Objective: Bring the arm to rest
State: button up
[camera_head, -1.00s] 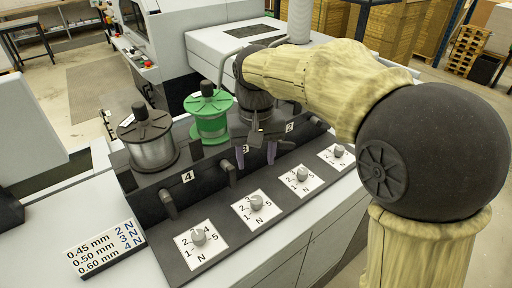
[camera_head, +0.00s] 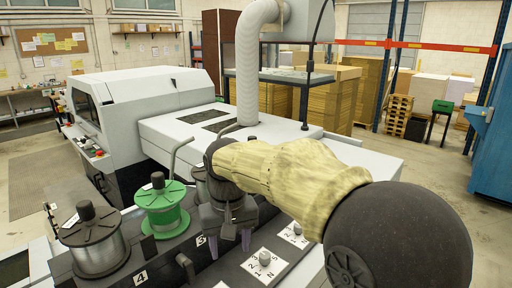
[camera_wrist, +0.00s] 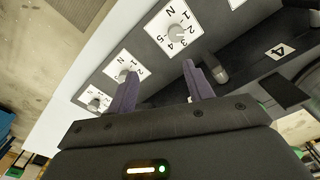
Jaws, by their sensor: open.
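My gripper (camera_head: 231,240) hangs over the dark spool bench (camera_head: 205,262), near the plate marked 3. Its two purple fingers stand apart with nothing between them. In the wrist view my gripper (camera_wrist: 160,85) is also open and empty, with dials on white number cards beyond the fingertips. My arm reaches in from the right of the head view and is bent, not folded in. A green spool (camera_head: 162,205) and a grey wire spool (camera_head: 94,240) stand upright left of my gripper. Another spool (camera_head: 200,183) is partly hidden behind my arm.
A dial (camera_head: 265,257) on its card is right of my gripper, with another dial (camera_head: 297,228) beyond it. The large white machine (camera_head: 140,92) and a white hose (camera_head: 248,60) stand behind. Stacked cardboard (camera_head: 335,100) and a blue cabinet (camera_head: 493,150) are farther back.

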jog(key=s+d+f+m, duration=0.1)
jog(key=s+d+f, duration=0.2)
jog(key=d+f, duration=0.2)
jog(key=s+d+f+m+t+b, duration=0.1)
jog(key=s+d+f, duration=0.2)
jog(key=d+f, duration=0.3)
jog(key=s+d+f+m+t, duration=0.1)
jog(key=s+d+f+m, duration=0.1)
jog(key=d+f, duration=0.4)
jog(key=d, duration=0.5)
jog(key=shift+s+d+f, duration=0.2)
jog(key=shift+s, duration=0.2)
